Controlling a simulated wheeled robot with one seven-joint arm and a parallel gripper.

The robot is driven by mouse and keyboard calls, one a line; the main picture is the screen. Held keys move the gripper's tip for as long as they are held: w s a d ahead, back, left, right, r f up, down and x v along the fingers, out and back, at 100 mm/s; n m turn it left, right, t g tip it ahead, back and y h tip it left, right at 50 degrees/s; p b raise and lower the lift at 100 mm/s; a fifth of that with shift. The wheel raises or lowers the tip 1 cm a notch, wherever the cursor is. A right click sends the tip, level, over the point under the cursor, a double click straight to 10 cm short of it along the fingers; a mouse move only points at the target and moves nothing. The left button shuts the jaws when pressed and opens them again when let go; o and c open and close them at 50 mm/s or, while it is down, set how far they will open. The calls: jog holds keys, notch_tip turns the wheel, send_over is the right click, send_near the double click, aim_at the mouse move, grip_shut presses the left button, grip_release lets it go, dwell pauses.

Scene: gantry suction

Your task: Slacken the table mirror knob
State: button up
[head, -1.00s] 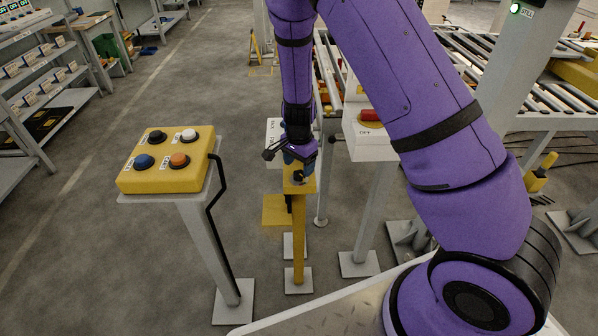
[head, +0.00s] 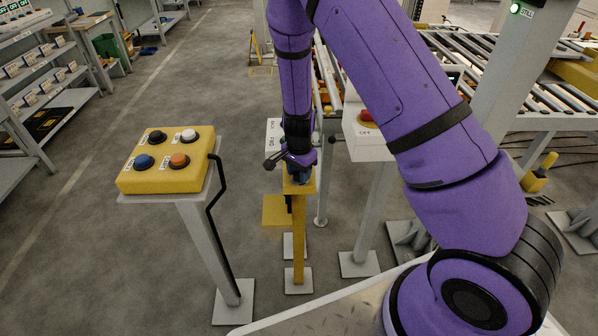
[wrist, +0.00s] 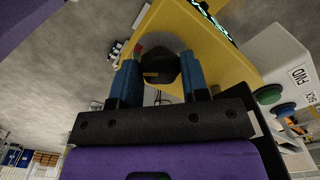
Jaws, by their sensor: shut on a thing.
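The black knob (wrist: 160,68) shows in the wrist view, on the face of a yellow housing (wrist: 205,50). My gripper (wrist: 158,75) has its two blue fingers on either side of the knob and is shut on it. In the head view my gripper (head: 299,176) is at the top of a yellow post (head: 299,235), pointing down. The knob is hidden there behind my gripper. A green-lit label on the housing is cut off at the top of the wrist view, and I cannot read it.
A yellow button box (head: 168,174) on a grey stand is at left. A grey box with a red button (head: 367,117) stands close to the right of my gripper. A white box (wrist: 285,75) with green and blue buttons is beside the housing. A roller conveyor (head: 480,62) lies behind.

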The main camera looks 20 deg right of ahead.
jog(key=n, duration=0.3)
jog(key=shift+n, duration=2.1)
jog(key=o, duration=0.9)
notch_tip(320, 180, up, 11)
jog(key=shift+f, duration=0.1)
